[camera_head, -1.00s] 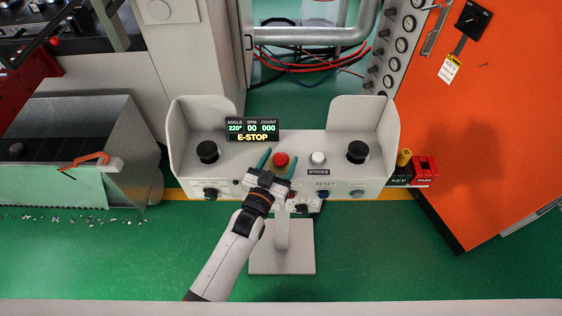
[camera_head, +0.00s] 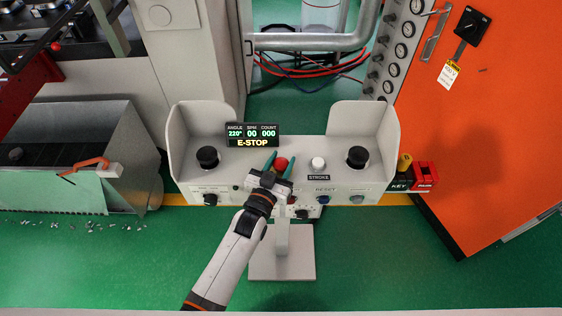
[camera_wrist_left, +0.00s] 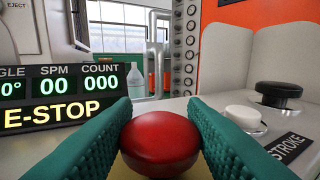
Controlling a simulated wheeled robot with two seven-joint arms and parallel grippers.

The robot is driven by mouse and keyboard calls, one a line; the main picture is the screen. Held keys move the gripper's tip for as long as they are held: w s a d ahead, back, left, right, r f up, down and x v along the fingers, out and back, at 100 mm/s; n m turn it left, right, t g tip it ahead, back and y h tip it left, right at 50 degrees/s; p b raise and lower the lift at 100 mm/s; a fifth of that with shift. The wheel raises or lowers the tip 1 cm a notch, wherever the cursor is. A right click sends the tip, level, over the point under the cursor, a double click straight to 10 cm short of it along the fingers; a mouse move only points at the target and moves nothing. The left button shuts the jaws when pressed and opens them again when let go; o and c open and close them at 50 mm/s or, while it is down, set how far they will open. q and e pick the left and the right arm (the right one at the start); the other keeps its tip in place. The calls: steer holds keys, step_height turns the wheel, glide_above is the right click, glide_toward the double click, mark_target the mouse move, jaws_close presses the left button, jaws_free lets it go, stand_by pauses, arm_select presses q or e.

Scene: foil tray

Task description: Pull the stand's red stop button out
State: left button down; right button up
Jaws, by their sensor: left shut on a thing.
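The red stop button (camera_head: 281,164) is a round mushroom head on the top of the grey control stand (camera_head: 300,145). In the left wrist view the button (camera_wrist_left: 160,143) sits between the two green fingers, which touch or nearly touch its sides. My left gripper (camera_head: 279,166) is shut on the button, with its fingers (camera_wrist_left: 160,135) on either side of the head. The display (camera_head: 252,134) behind it reads E-STOP. The button's stem is hidden under the head and behind the gripper. My right gripper does not show.
A white button (camera_head: 318,160) labelled STROKE stands just right of the red one. Black palm buttons (camera_head: 207,156) and (camera_head: 357,156) sit inside the side guards. An orange cabinet (camera_head: 500,130) stands right, a metal scrap bin (camera_head: 80,155) left.

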arm_select(q)
steer(key=shift+r, duration=0.7)
steer(key=shift+f, duration=0.1)
steer(key=c, duration=0.9)
jaws_free()
steer(key=shift+o, duration=0.2)
steer(key=shift+s+a, duration=0.1)
steer(key=shift+s, duration=0.1)
steer(key=v, duration=1.1)
steer(key=shift+s+b, duration=0.25)
steer(key=shift+b, duration=0.2)
